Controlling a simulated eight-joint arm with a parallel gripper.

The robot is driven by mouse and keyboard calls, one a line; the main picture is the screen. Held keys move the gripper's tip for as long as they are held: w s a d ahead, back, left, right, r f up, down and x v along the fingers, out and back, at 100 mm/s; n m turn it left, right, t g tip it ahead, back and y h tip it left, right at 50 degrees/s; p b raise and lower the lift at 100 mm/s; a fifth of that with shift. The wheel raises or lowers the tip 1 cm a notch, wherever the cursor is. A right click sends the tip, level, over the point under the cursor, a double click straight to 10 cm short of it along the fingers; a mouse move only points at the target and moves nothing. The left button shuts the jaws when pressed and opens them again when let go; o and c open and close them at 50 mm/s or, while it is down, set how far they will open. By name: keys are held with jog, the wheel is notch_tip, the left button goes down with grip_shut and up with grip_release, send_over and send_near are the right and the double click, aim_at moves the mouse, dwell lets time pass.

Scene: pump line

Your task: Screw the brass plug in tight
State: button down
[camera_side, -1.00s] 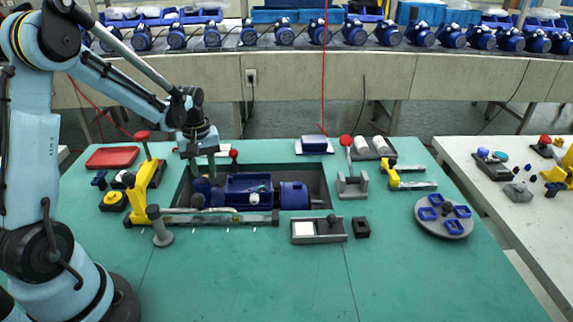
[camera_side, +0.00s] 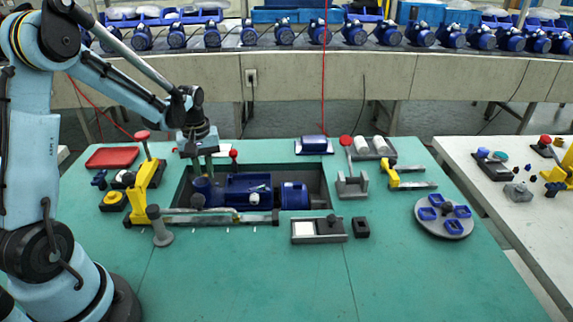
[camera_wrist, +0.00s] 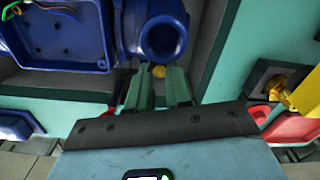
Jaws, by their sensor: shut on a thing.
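The blue pump (camera_side: 250,187) lies in the dark recess of the green bench, with its ribbed motor end to the right. My gripper (camera_side: 204,176) reaches down over the pump's left end. In the wrist view, the gripper's two green fingers (camera_wrist: 158,78) point at the round blue port (camera_wrist: 163,40) of the pump. A small brass-yellow plug (camera_wrist: 158,71) shows between the fingertips, right below the port rim, and the jaws are shut on it. Most of the plug is hidden, and I cannot tell how deep it sits in the pump.
A yellow clamp (camera_side: 146,186) stands left of the recess, with a grey post (camera_side: 159,227) at its front. A red tray (camera_side: 112,157) lies at the back left. A round turntable (camera_side: 443,216) with blue parts stands at the right. The front of the bench is clear.

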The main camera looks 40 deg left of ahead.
jog(key=m, duration=0.6)
jog(key=shift+m, duration=0.3)
jog(key=c, duration=1.2)
grip_release()
jog(key=shift+c, duration=0.2)
jog(key=shift+r, duration=2.25)
